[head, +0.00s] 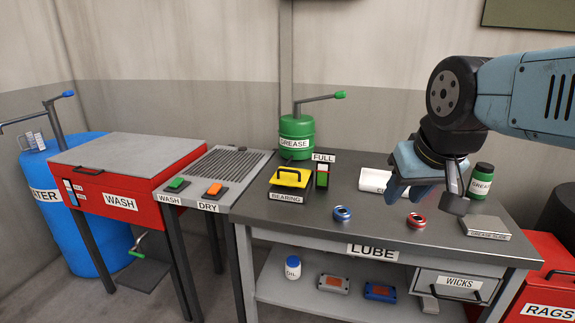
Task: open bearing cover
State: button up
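The bearing box (289,195) is a dark box labelled BEARING near the back left of the lube table. Its yellow cover (293,178) lies flat on top and looks shut, with a dark handle across it. The inside of the box is hidden. My gripper (427,197) hangs above the right part of the table, well to the right of the bearing box and apart from it. Its fingers look spread, with nothing seen between them. It partly hides a white item (373,180) on the table behind it.
The dark lube table (345,222) also carries a green grease pump (296,135), a FULL indicator (322,175), a blue-ringed can (342,214), a red-ringed can (416,220), a grease jar (481,180) and a flat plate (485,227). A red wash tank (120,188) stands left.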

aim_at(284, 176)
jog(key=z, duration=0.05)
jog(key=i, duration=1)
jog(key=u, duration=0.05)
